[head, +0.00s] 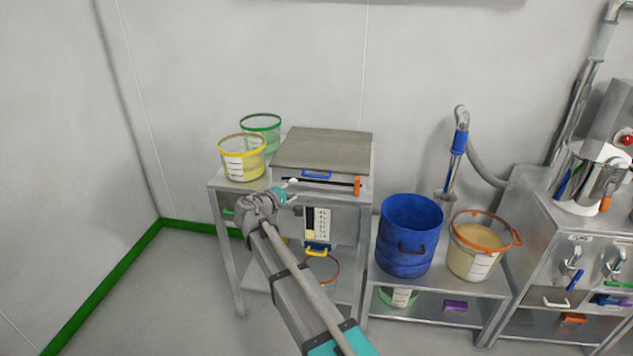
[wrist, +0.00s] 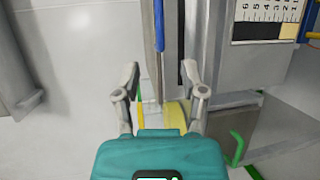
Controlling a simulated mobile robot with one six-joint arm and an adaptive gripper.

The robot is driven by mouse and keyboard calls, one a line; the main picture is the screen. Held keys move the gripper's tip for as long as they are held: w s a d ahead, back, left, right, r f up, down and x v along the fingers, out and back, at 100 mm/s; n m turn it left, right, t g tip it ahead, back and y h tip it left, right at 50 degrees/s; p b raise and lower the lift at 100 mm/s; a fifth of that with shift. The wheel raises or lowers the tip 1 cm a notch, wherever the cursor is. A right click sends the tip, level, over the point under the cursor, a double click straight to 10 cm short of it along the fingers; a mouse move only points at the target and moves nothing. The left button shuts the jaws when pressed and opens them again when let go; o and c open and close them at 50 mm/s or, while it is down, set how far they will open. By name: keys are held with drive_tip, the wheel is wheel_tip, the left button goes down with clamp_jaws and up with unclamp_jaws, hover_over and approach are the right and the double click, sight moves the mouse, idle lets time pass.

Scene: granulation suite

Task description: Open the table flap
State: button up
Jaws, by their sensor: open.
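A metal table stands against the wall in the head view, with a flat grey-brown board (head: 322,150) over its right part; I take this for the flap, though I cannot be sure. A blue handle (head: 317,174) is at the board's front side. My gripper (head: 291,188) is just in front of the table, left of and below the handle. In the wrist view my gripper (wrist: 161,75) is open, its fingers spread with nothing held. A vertical grey bar with a blue strip (wrist: 159,28) shows beyond the fingers; I cannot tell whether it belongs to the flap.
A yellow-rimmed bucket (head: 242,158) and a green-rimmed bucket (head: 261,130) stand on the table's left part. A blue drum (head: 408,236) and an orange-rimmed bucket (head: 477,246) stand on a lower bench to the right. The floor at left is clear.

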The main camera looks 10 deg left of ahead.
sight(315, 177)
drive_tip(key=shift+w, duration=0.1)
idle(0.3)
drive_tip(key=shift+b+x, duration=1.2)
drive_tip(key=shift+x, duration=5.6)
clamp_jaws()
